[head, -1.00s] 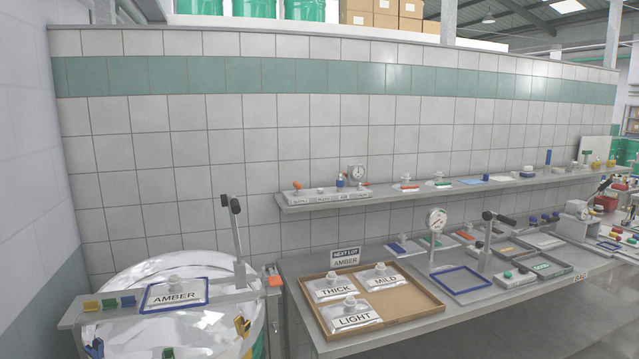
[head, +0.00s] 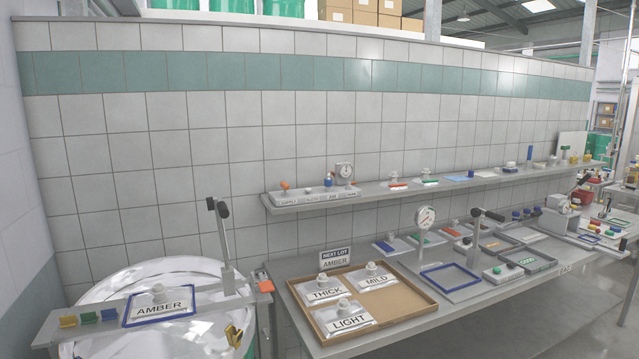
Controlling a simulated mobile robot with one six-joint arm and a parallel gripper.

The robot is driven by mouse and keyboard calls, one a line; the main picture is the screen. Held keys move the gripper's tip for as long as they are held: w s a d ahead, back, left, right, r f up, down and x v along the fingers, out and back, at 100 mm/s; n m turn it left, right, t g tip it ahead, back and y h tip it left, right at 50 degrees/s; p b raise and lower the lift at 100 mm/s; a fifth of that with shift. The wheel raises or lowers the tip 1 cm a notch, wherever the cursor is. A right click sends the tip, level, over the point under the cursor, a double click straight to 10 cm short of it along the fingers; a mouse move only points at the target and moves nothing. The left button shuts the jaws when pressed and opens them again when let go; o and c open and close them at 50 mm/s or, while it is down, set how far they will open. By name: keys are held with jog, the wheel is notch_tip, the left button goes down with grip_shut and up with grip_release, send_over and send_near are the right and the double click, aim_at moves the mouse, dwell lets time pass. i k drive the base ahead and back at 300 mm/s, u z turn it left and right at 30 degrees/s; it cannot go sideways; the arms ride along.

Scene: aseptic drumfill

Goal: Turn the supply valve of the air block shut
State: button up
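The air block (head: 318,195) is a long pale block on the left end of the wall shelf, with small lettering along its front. Its supply valve (head: 284,186) has an orange handle at the block's left end, above the word SUPPLY. The handle's exact angle is too small to tell. A small knob, a blue part (head: 328,182) and a round gauge (head: 345,172) stand further right on the block. My gripper is not in view.
The shelf (head: 390,192) runs along the tiled wall above a long bench. A cardboard tray (head: 400,314) with labelled pouches THICK, MILD and LIGHT lies on the bench. A drum with a pouch marked AMBER (head: 160,306) stands at left. An upright lever (head: 222,240) rises beside it.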

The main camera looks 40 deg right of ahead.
aim_at(284, 185)
jog(key=z, duration=0.9)
jog(key=k, duration=0.95)
jog(key=i, duration=0.75)
jog(key=z, duration=0.05)
